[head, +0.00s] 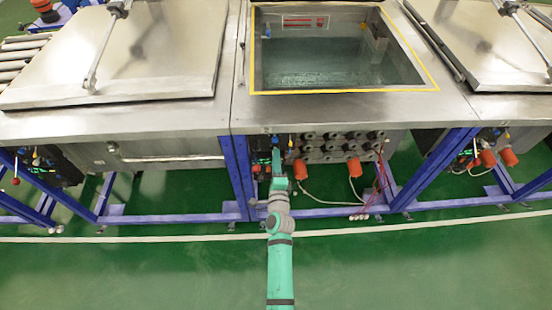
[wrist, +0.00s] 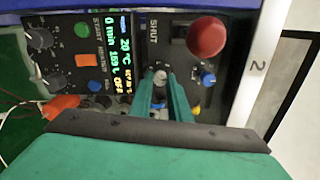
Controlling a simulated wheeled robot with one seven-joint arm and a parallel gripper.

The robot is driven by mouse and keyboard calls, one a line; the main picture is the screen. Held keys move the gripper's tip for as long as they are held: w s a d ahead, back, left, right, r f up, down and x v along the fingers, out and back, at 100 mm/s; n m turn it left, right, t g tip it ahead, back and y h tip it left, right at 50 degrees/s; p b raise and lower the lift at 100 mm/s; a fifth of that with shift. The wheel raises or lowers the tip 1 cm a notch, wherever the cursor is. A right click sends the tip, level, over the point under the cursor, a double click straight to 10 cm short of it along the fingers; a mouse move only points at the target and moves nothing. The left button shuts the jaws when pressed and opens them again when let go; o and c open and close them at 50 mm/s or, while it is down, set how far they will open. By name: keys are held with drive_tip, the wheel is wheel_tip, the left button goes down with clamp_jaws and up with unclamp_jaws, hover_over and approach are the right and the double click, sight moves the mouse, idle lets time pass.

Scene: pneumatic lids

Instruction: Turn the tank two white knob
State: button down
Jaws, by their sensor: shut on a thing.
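The white knob (wrist: 160,76) is on the dark control panel (wrist: 180,60), below the word SHUT, in the wrist view. My gripper (wrist: 160,84) has its two green fingers on either side of the knob and is shut on it. The fingers cover part of the knob and the panel below it. A white strip with the number 2 (wrist: 257,66) runs beside the panel. In the head view my gripper (head: 276,151) reaches the panel under the front edge of the open middle tank (head: 340,92); the knob cannot be made out there.
Close to my fingers are a blue knob (wrist: 208,79) and a large red button (wrist: 206,37). A lit display (wrist: 122,58), a green button (wrist: 82,30) and black dials (wrist: 39,38) are at left. Blue frame legs (head: 238,172) flank my arm; the green floor in front is clear.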

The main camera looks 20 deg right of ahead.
drive_tip(key=shift+a+m, duration=0.1)
drive_tip(key=shift+m, duration=0.4)
drive_tip(key=shift+s+f, duration=0.1)
drive_tip(key=c, duration=1.7)
unclamp_jaws()
drive_tip(key=shift+o, duration=0.2)
drive_tip(key=shift+s, duration=0.1)
drive_tip(key=v, duration=1)
drive_tip(key=shift+s, duration=0.3)
